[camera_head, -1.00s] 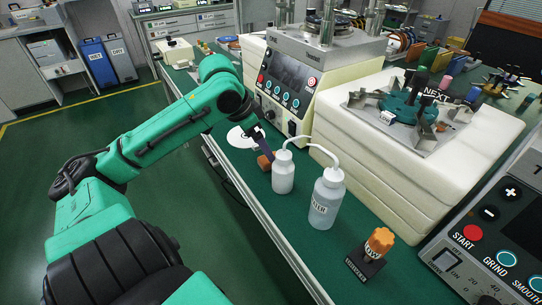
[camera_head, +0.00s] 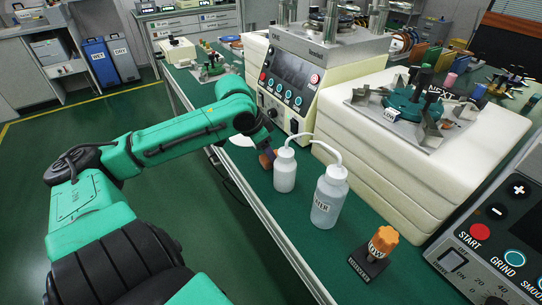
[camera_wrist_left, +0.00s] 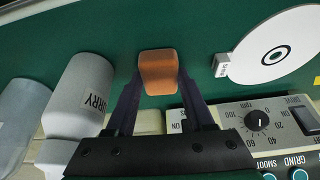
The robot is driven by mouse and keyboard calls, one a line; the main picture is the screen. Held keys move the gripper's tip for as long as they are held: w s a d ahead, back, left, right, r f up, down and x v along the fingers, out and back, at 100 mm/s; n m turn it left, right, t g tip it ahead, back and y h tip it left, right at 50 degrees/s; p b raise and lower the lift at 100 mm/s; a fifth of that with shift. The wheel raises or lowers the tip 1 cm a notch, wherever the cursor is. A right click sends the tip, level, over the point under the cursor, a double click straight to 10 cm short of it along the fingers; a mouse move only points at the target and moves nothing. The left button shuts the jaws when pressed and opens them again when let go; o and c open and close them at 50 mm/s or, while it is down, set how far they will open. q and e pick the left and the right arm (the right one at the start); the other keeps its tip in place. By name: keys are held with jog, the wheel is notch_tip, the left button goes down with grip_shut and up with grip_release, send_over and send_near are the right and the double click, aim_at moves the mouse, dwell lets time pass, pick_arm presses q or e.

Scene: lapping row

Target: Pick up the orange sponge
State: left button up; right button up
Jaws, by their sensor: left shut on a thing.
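The orange sponge (camera_head: 266,159) is at the left edge of the green bench, just left of the white squeeze bottles. My left gripper (camera_head: 268,150) comes down on it from above, its dark fingers partly hidden by my wrist. In the left wrist view the sponge (camera_wrist_left: 158,72) sits between the tips of the two dark fingers (camera_wrist_left: 158,85), one on each side. The left gripper is shut on it. Any gap between the sponge and the bench is hard to judge. My right gripper is not in view.
Two white squeeze bottles (camera_head: 285,171) (camera_head: 328,197) stand close to the right of the sponge. A white disc (camera_wrist_left: 275,52) lies nearby. A machine with a control panel (camera_head: 290,78) stands behind. An orange knobbed piece on a black stand (camera_head: 371,256) is nearer me.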

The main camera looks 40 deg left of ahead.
pick_arm(q)
notch_tip(320, 180, up, 20)
jog(key=p, duration=0.7)
